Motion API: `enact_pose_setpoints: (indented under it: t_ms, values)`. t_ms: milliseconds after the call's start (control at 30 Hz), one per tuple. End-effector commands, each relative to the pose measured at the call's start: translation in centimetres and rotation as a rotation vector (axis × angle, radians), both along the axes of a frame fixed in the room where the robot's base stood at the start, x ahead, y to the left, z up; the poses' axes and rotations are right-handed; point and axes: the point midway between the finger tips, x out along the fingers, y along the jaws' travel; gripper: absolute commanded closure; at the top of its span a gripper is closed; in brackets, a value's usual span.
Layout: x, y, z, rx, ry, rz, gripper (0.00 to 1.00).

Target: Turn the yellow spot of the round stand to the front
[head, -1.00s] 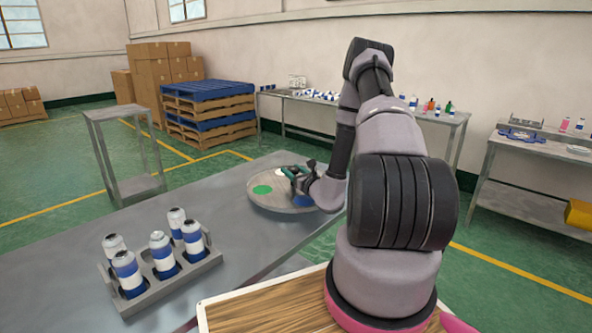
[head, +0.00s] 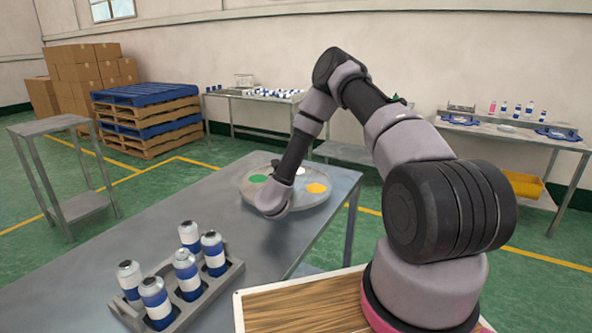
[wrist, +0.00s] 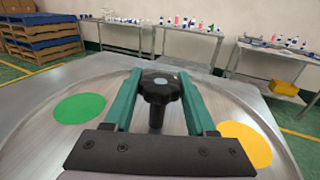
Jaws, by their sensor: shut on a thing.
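The round stand (head: 326,203) is a grey disc on the metal table. Its yellow spot (head: 316,188) is on the right side of the disc in the head view, and at the right in the wrist view (wrist: 246,144). Its green spot (head: 258,178) is on the left, also left in the wrist view (wrist: 79,108). A white spot (head: 301,170) shows at the back. In the wrist view my gripper (wrist: 158,84) has its teal fingers on either side of a black knob (wrist: 160,88) above the disc, shut on it. In the head view my arm hides the knob's lower part.
A rack (head: 232,272) with several blue-and-white cans stands at the front left of the table (head: 190,205). A small empty metal stand (head: 48,126) is at the left. Pallets, boxes and side benches line the back wall. The table left of the disc is clear.

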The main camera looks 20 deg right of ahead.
Motion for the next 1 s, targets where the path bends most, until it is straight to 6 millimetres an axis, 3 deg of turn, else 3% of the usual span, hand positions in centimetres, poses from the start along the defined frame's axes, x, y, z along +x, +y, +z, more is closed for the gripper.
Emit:
enact_pose_setpoints:
  t_ms: [400, 900, 933, 1000]
  values:
    - [0.02, 0.2, -0.04, 0.001, 0.0, -0.159, 1.0]
    - [0.05, 0.14, 0.01, 0.0, -0.001, -0.174, 1.0]
    - [0.05, 0.14, 0.02, 0.0, -0.001, -0.174, 0.36]
    - [0.05, 0.15, 0.02, 0.0, -0.001, -0.174, 0.15]
